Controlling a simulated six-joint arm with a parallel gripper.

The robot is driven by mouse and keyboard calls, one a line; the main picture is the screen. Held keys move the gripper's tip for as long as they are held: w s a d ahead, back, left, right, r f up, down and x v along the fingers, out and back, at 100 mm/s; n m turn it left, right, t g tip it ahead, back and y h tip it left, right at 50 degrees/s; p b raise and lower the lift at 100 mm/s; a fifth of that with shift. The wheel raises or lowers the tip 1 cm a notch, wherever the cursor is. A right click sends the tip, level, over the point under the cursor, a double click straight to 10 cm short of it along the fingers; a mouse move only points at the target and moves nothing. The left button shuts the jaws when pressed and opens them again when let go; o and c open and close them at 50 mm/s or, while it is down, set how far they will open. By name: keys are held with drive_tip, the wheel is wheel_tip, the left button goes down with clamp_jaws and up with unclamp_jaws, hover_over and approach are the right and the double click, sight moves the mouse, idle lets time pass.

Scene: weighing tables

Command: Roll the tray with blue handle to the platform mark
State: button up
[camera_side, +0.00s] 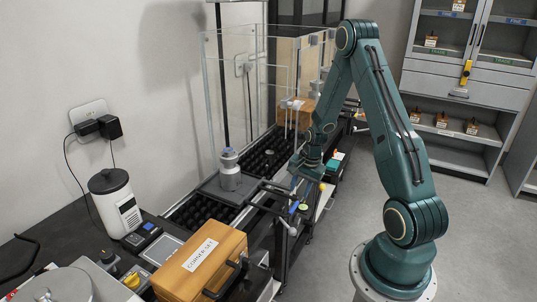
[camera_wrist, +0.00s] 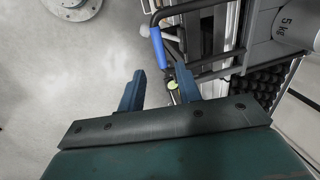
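The grey tray (camera_side: 212,189) sits on the black rollers and carries a silver weight (camera_side: 229,176). In the wrist view the weight (camera_wrist: 297,24) reads 5 kg. Dark bars run from the tray to a blue handle (camera_side: 293,207) over the front edge; the blue handle also shows in the wrist view (camera_wrist: 160,47). My gripper (camera_side: 303,176) is above the handle side. In the wrist view my gripper (camera_wrist: 160,70) has its two fingers apart with nothing held, and the blue handle appears just beyond the fingertips. I cannot make out a platform mark.
A glass enclosure (camera_side: 225,85) stands over the far part of the roller track (camera_side: 259,161). A wooden case (camera_side: 205,262), a white canister (camera_side: 115,200) and small devices occupy the near bench. Grey shelves (camera_side: 455,148) stand behind. Open floor (camera_side: 480,235) lies right of the bench.

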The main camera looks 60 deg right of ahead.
sight(294, 206)
drive_tip(key=shift+w+f, duration=0.2)
drive_tip(key=shift+f, duration=1)
drive_tip(key=shift+w+f, duration=0.25)
drive_tip(key=shift+f, duration=0.95)
drive_tip(key=shift+w+f, duration=0.2)
drive_tip(key=shift+f, duration=1)
clamp_jaws()
